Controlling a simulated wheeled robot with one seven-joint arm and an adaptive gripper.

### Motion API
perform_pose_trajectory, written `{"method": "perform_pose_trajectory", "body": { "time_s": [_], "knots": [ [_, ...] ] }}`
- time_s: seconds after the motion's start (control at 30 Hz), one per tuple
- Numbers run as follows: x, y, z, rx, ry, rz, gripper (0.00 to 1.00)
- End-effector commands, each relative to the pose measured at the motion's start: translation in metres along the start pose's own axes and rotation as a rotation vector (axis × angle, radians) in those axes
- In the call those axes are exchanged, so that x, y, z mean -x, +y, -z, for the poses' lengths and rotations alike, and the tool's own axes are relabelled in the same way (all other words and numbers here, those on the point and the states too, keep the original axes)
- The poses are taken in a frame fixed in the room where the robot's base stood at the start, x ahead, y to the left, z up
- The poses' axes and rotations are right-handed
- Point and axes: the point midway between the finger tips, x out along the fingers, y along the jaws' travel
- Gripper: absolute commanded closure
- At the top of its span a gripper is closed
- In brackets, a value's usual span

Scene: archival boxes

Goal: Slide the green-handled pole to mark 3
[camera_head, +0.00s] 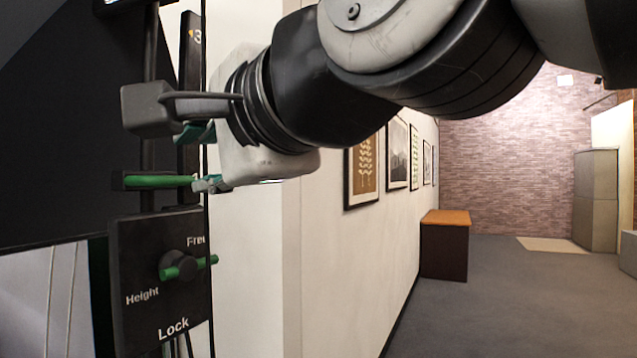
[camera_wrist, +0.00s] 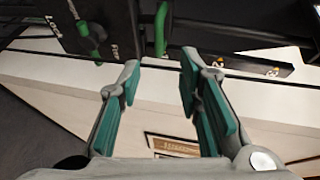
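The green handle (camera_head: 158,182) sticks out level from a dark upright slide, above a black panel. It also shows in the wrist view (camera_wrist: 160,30). My gripper (camera_head: 196,158) is open and empty, with teal pads. In the wrist view my gripper (camera_wrist: 159,62) has its fingertips apart, with the handle just beyond and between them; contact is not clear. Mark 3 (camera_head: 195,37) is on a dark scale strip, higher than the handle. A knob with a green bar (camera_head: 188,267) sits below on the panel marked Free, Lock and Height; its bar lies nearly level.
A large black board (camera_head: 60,150) stands at the left behind the slide. A white wall with framed pictures (camera_head: 362,172) runs close behind my arm. A brown cabinet (camera_head: 445,245) is further off. Grey floor (camera_head: 500,300) at the right is clear.

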Motion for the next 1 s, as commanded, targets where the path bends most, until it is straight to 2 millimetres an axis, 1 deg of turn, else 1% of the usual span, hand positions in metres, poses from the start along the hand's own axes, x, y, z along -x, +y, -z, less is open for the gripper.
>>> {"method": "perform_pose_trajectory", "body": {
  "time_s": [0.17, 0.4, 0.6, 0.8, 1.0],
  "knots": [
    [-0.023, 0.002, 0.000, 0.002, 0.001, -0.006, 0.68],
    [-0.069, 0.002, 0.001, 0.003, 0.003, -0.008, 0.68],
    [-0.104, 0.002, 0.002, 0.004, 0.003, -0.008, 0.68],
    [-0.125, 0.002, 0.001, 0.005, 0.004, -0.006, 0.68],
    [-0.133, 0.002, 0.001, 0.003, 0.003, -0.004, 0.68]
  ]
}}
